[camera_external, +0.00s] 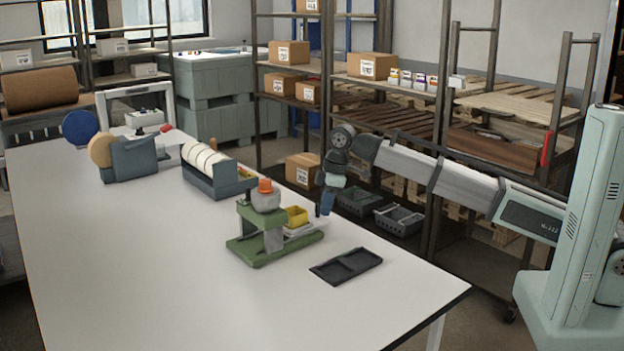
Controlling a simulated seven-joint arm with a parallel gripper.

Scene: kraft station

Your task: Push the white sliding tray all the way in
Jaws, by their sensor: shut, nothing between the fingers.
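The white sliding tray (304,229) sticks out to the right from the green stand (247,250) on the table. A yellow bin (296,216) sits at the tray. The stand has a grey rounded part with an orange top (265,187) above it. My gripper (327,207) points down just right of the tray's outer end, with its fingers shut and empty. I cannot tell whether the fingertips touch the tray. The tray's inner part is hidden by the stand's post.
A black flat tray (346,265) lies on the white table (170,270) in front of the stand. A blue-grey holder with white rolls (205,165) stands behind it, and a tape dispenser (130,158) farther left. Shelves with cardboard boxes (375,66) stand behind. The table's front left is clear.

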